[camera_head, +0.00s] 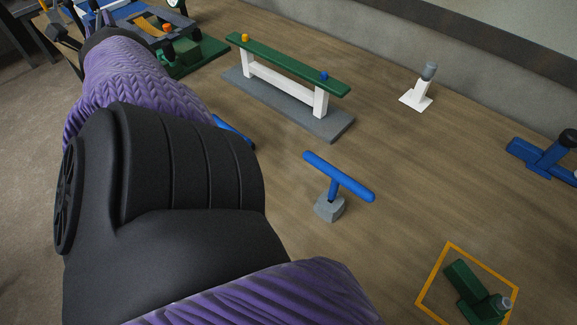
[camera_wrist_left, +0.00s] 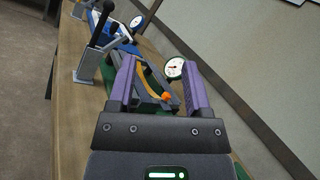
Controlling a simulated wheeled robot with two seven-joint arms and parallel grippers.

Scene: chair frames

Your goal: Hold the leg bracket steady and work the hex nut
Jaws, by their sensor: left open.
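A green angled bracket (camera_head: 462,281) lies inside an orange square outline at the lower right of the head view. It carries a small grey part (camera_head: 503,302) that may be the hex nut, too small to tell. A white bracket (camera_head: 416,99) with a grey top stands farther back. My left gripper (camera_wrist_left: 152,68) is open, its purple fingers spread over a grey fixture (camera_wrist_left: 155,103) with a yellow curved strip and an orange knob (camera_wrist_left: 166,97). No contact can be made out. In the head view my left arm hides much of the left side. My right gripper is not seen.
A blue T-handle (camera_head: 338,176) stands in a grey block mid-table. A green-topped white bench frame (camera_head: 285,69) sits on a grey plate behind it. A blue clamp-like piece (camera_head: 543,158) is at far right. A round gauge (camera_wrist_left: 175,68) stands near my left gripper. Bare wood lies between pieces.

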